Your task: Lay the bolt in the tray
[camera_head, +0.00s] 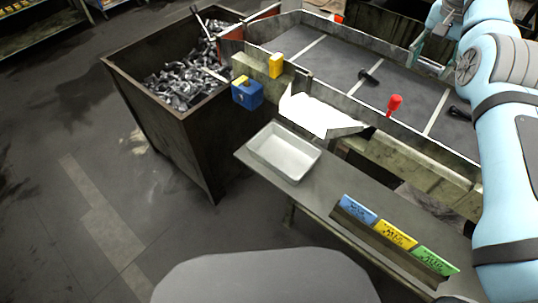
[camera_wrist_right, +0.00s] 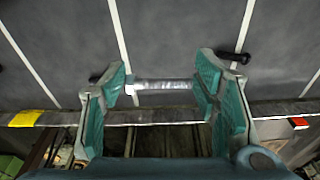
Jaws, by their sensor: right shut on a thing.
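My right gripper (camera_wrist_right: 163,88) is shut on a bolt. In the wrist view the bright metal bolt (camera_wrist_right: 165,86) lies crosswise between the two teal finger pads, over the edge of the belt. In the head view my right gripper (camera_head: 430,62) is small at the upper right, over the far part of the belt. The bolt is too small there to make out clearly. The silver tray (camera_head: 284,157) stands on the grey bench at the middle, empty, well apart from the gripper. My left gripper is not in view.
Dark bolts (camera_head: 369,77) lie on the divided grey belt (camera_head: 335,62). A red knob (camera_head: 394,103) stands at the belt's near rail. A white chute (camera_head: 318,115) lies behind the tray. Blue, yellow and green signs (camera_head: 396,233) stand right. A scrap bin (camera_head: 160,120) stands left.

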